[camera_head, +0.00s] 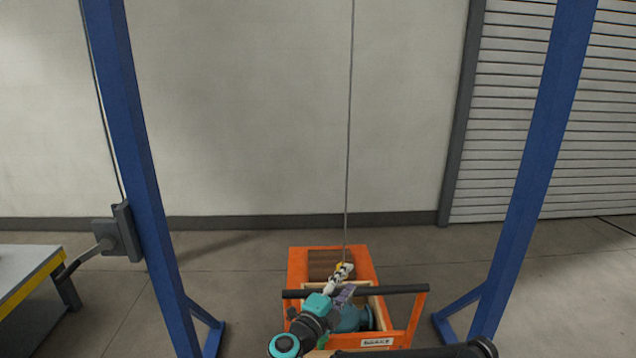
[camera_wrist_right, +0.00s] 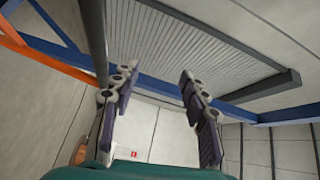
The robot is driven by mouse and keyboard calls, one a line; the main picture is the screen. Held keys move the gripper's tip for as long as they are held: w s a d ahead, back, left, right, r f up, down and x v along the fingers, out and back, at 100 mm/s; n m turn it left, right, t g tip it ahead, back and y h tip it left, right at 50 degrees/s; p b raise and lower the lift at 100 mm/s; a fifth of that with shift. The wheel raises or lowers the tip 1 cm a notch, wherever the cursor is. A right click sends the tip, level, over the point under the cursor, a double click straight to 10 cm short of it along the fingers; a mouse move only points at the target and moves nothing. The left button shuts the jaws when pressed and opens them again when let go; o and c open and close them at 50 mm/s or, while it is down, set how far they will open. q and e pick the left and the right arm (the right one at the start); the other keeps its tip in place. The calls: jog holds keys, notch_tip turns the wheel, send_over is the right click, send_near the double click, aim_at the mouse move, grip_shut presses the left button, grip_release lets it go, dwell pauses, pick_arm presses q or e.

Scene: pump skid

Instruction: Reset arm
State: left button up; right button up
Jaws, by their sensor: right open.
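My right gripper (camera_head: 343,286) shows over the orange skid in the head view, at the end of my teal and dark arm. In the right wrist view its two purple-padded fingers (camera_wrist_right: 158,92) stand wide apart with nothing between them. A thin cable (camera_head: 348,130) hangs down to a small yellow piece (camera_head: 345,266) just beside the gripper's tip; whether they touch I cannot tell. The orange skid (camera_head: 298,262) sits on the floor below, with a blue rounded pump part (camera_head: 352,319) partly hidden by my arm. My left gripper is not in view.
Blue gantry legs stand left (camera_head: 150,190) and right (camera_head: 530,170) of the skid. A dark bar (camera_head: 400,289) crosses over the skid. A grey bench (camera_head: 22,275) with a yellow edge is at the far left. Open floor lies behind the skid.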

notch_tip(320, 180, up, 11)
jog(key=n+t+y, duration=0.5)
jog(key=n, duration=0.1)
jog(key=s+a+r+n+g+y, duration=0.2)
jog(key=s+a+n+y, duration=0.1)
jog(key=s+n+y, duration=0.55)
jog(key=s+d+f+n+g+h, duration=0.1)
jog(key=s+d+f+n+g, duration=0.3)
jog(key=s+f, duration=0.6)
jog(key=s+d+f+n+g+h, duration=0.2)
jog(key=s+d+f+n+g, duration=0.2)
jog(key=s+d+f+g, duration=0.3)
jog(key=s+d+f, duration=0.2)
jog(key=s+f, duration=0.2)
jog(key=s, duration=0.1)
jog(key=shift+a, duration=0.1)
